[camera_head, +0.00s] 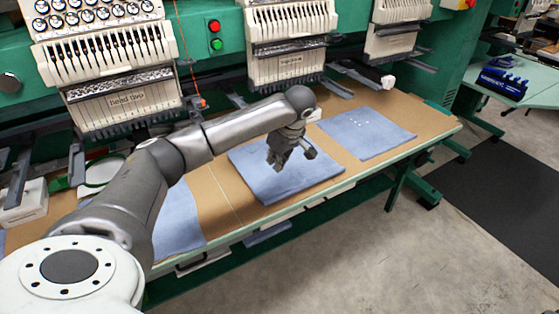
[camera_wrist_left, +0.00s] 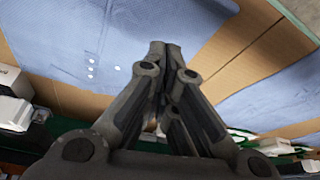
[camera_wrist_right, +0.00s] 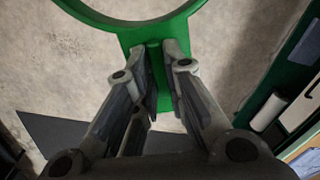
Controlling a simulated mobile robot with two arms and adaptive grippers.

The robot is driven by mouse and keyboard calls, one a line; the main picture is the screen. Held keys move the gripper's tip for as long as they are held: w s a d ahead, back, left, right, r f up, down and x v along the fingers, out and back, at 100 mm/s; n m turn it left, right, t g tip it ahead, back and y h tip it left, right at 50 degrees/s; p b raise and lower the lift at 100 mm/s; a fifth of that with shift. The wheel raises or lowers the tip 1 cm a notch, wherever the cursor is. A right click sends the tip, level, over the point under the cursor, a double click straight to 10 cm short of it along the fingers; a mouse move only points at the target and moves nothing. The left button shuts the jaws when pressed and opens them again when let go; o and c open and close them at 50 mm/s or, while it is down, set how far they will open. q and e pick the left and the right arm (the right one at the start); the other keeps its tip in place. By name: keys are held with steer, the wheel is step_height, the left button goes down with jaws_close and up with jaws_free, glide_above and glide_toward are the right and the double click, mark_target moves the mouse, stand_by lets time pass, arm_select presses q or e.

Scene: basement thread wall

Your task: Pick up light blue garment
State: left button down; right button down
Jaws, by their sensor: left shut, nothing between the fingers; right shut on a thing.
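Light blue garments lie flat and folded on the brown table. The middle garment (camera_head: 310,180) is under my left gripper (camera_head: 279,157). The right garment (camera_head: 362,145) has small white dots. The left garment (camera_head: 180,225) is partly hidden by my arm. My left gripper is shut and empty, pointing down over the middle garment; I cannot tell whether it touches the cloth. In the left wrist view its fingertips (camera_wrist_left: 164,58) are together, with light blue cloth on both sides. In the right wrist view my right gripper (camera_wrist_right: 158,55) is shut on the handle of a green hoop (camera_wrist_right: 128,36).
Embroidery machine heads (camera_head: 290,45) hang over the table's back edge. A green and white hoop (camera_head: 103,172) lies at the table's left. The table's green front edge (camera_head: 330,193) borders open concrete floor (camera_head: 370,260). A dark mat (camera_head: 500,200) lies at right.

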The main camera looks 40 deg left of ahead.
mark_target(278, 187)
arm_select(q)
steer(key=p+x, duration=0.1)
steer(key=x, duration=0.5)
arm_select(e)
steer(key=shift+r, duration=0.6)
arm_select(q)
steer(key=shift+d+f, duration=0.2)
steer(key=shift+f, duration=0.1)
arm_select(e)
steer(key=shift+r, duration=0.25)
arm_select(q)
steer(key=shift+s+d+p, duration=0.2)
steer(key=shift+d+p, duration=0.5)
steer(key=shift+d, duration=0.5)
arm_select(e)
steer(key=shift+r, duration=0.5)
arm_select(q)
steer(key=shift+s+d, duration=0.1)
steer(key=shift+d, duration=0.45)
arm_select(e)
steer(key=shift+r, duration=0.15)
arm_select(q)
steer(key=shift+f, duration=0.1)
